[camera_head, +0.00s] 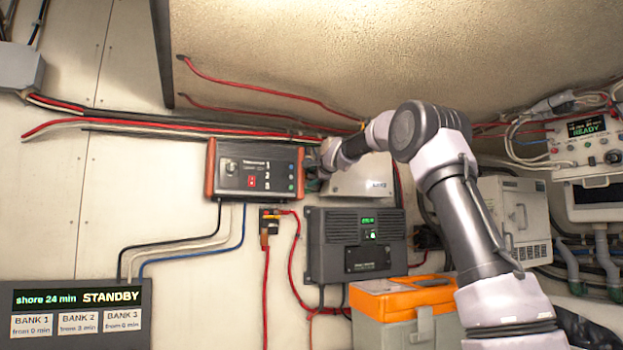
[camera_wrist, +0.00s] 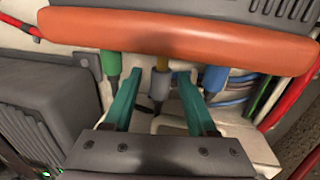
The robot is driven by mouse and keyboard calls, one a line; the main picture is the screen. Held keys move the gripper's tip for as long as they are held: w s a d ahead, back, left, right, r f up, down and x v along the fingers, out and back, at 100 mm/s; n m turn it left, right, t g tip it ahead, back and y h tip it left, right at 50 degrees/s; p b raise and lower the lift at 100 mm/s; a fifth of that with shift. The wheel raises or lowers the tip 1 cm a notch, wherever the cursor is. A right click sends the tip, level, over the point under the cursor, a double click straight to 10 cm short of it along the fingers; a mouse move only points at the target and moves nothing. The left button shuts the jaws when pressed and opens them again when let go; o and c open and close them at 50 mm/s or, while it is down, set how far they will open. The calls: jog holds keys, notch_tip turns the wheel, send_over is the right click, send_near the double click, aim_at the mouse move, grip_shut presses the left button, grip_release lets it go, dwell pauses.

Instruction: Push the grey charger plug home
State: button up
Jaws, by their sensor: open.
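The grey charger plug (camera_wrist: 160,86) shows in the wrist view, with an amber section (camera_wrist: 162,63) between it and the orange edge of the charger box (camera_wrist: 180,35). It sits lower than its neighbours, a green plug (camera_wrist: 110,66) and a blue plug (camera_wrist: 214,78). My gripper (camera_wrist: 160,74) is open, its teal fingers on either side of the grey plug; contact cannot be told. In the head view my gripper (camera_head: 318,166) is at the right side of the charger box (camera_head: 256,168), and the plugs are hidden there.
A white box (camera_head: 358,180) is just behind my wrist. A dark grey unit (camera_head: 352,245) hangs below, above an orange-lidded case (camera_head: 405,300). Red cables (camera_head: 265,85) run overhead. A panel at lower left (camera_head: 80,312) reads STANDBY. The wall left of the charger is mostly clear.

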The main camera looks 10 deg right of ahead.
grip_shut()
dwell(1.4)
